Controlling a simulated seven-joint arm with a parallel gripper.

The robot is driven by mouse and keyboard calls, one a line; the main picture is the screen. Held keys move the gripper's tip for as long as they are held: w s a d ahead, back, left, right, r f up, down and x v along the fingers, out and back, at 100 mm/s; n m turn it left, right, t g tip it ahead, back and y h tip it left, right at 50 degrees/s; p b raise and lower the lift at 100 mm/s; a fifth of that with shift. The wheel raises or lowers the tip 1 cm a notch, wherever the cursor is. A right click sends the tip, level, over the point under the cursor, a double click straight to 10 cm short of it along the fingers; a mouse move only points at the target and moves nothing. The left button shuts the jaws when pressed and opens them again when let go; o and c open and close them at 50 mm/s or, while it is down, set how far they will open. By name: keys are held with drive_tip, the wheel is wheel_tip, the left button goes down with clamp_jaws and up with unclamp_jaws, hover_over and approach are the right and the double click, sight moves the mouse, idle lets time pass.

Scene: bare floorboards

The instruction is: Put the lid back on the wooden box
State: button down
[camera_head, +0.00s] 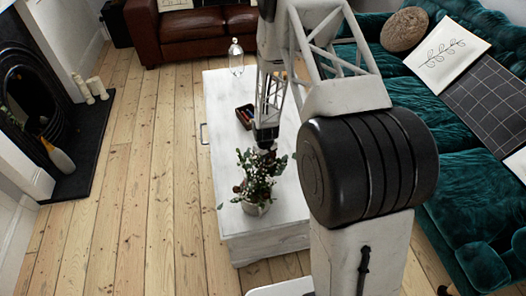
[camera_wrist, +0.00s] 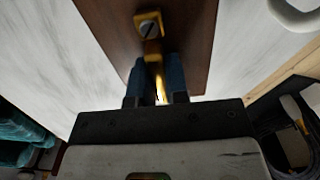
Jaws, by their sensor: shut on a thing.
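The small wooden box (camera_head: 245,116) sits on the white table in the head view, dark and apparently open at the top, just left of my arm. My gripper (camera_head: 266,146) is right of and nearer than the box, behind the plant. In the wrist view my gripper (camera_wrist: 157,80) has its blue fingers shut on the brass handle of the brown wooden lid (camera_wrist: 190,35). The lid lies flat across the view, above the white tabletop. I cannot clearly make out the lid in the head view.
A leafy potted plant (camera_head: 257,183) stands on the white table (camera_head: 225,222) close to my gripper. A glass bottle (camera_head: 236,57) stands at the table's far end. A green sofa (camera_head: 460,150) is on the right; a fireplace (camera_head: 30,110) is on the left.

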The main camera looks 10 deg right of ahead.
drive_tip(key=shift+s+r, duration=0.1)
drive_tip(key=shift+s, duration=0.8)
drive_tip(key=shift+w, duration=0.1)
drive_tip(key=w+r, duration=0.3)
drive_tip(key=w, duration=1.5)
drive_tip(key=w+a+r+m, duration=0.1)
drive_tip(key=w+r, duration=0.2)
drive_tip(key=w, duration=1.5)
drive_tip(key=shift+r, duration=0.2)
drive_tip(key=shift+f, duration=0.1)
drive_tip(key=shift+w+f, duration=0.1)
drive_tip(key=shift+f, duration=2.3)
drive_tip(key=shift+f, duration=0.85)
